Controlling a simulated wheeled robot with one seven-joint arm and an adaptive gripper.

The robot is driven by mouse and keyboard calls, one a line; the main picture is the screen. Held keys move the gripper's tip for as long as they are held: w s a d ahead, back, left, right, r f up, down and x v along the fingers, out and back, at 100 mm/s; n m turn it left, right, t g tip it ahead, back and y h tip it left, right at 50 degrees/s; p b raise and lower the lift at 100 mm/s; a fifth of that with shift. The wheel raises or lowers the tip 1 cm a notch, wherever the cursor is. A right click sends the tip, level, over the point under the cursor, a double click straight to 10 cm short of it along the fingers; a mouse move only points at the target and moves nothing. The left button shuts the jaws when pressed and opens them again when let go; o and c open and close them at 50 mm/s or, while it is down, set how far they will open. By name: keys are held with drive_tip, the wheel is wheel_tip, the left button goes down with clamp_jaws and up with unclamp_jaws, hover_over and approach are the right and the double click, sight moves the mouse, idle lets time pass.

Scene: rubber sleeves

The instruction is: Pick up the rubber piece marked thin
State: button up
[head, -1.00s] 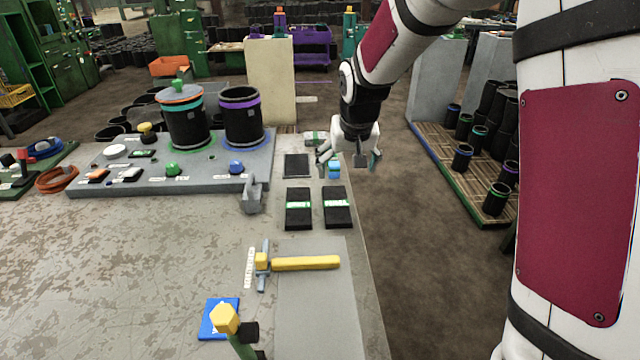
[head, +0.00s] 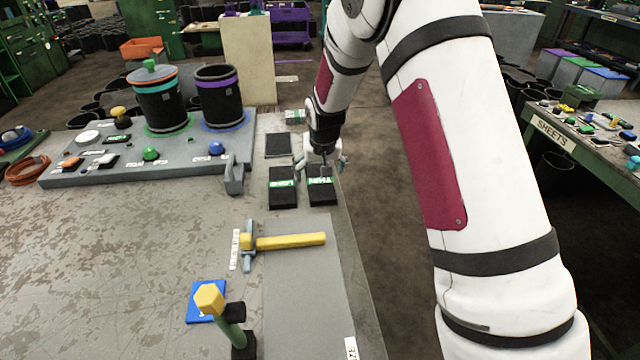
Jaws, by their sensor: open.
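The rubber piece marked thin (head: 321,195) is a flat black block with a green label, lying on the table at the right edge. A second black piece with a green label (head: 283,195) lies just to its left; its label is hard to read. My gripper (head: 321,167) is open, directly above the far part of the thin piece. It hides the far end of that piece. I cannot tell whether the fingers touch it.
A black square (head: 278,145) lies behind the pieces. A grey board (head: 165,162) with two black cylinders stands to the left. A yellow-topped green post (head: 209,300) stands in front.

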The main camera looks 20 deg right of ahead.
sight(320, 180)
drive_tip(key=x, duration=0.5)
drive_tip(key=shift+d+f, duration=0.1)
drive_tip(key=shift+d, duration=0.1)
drive_tip(key=c, duration=1.5)
